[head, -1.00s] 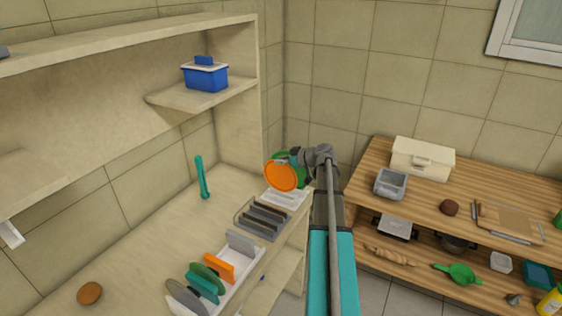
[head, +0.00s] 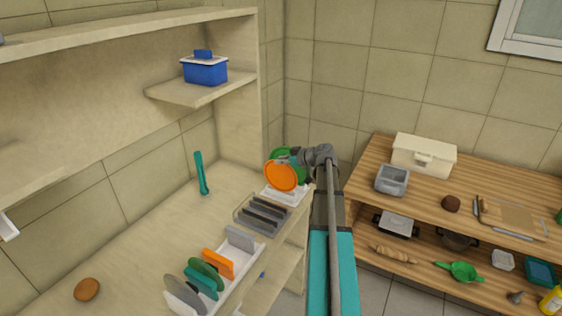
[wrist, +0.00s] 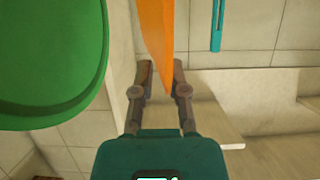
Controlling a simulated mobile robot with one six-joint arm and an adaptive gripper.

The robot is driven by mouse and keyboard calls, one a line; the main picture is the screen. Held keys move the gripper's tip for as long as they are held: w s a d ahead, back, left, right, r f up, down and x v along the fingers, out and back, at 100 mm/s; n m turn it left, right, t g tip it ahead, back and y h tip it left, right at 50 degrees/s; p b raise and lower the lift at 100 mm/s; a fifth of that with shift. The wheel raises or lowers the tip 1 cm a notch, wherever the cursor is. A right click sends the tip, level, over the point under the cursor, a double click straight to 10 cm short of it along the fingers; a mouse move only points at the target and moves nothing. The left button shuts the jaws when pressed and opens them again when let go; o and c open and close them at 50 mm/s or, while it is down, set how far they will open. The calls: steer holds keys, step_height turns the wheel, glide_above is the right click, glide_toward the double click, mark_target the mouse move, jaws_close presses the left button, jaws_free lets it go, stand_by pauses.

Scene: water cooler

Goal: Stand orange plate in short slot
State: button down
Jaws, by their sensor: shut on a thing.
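The orange plate (head: 280,178) is upright at the far end of the counter, above or in a white rack (head: 290,197); I cannot tell whether its lower edge touches. In the wrist view the orange plate (wrist: 155,35) is seen edge-on between the fingers. My gripper (wrist: 161,78) is shut on it; in the head view my gripper (head: 295,158) is at its upper right side. A green plate (head: 288,153) stands behind it, and the green plate (wrist: 45,55) fills the wrist view's left side. The rack's slots are mostly hidden by the plates.
A grey slotted rack (head: 240,222) stands nearer on the counter. Closer still, a white rack (head: 231,281) holds several upright items. A teal stick (head: 201,174) stands near the wall. A blue box (head: 205,72) sits on the shelf above. The left counter is mostly clear.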

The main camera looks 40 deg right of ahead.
steer(key=shift+f+b, duration=1.05)
steer(key=shift+f, duration=0.1)
steer(key=c, duration=0.6)
jaws_free()
steer(key=o, duration=0.6)
steer(key=shift+s+r, duration=0.1)
steer(key=shift+s, duration=0.05)
steer(key=p+v, duration=0.3)
steer(key=v, duration=0.6)
steer(key=shift+s+d+p, duration=0.15)
steer(key=shift+s+p, duration=0.15)
steer(key=shift+p, duration=0.1)
steer(key=shift+r, duration=0.1)
stand_by(0.6)
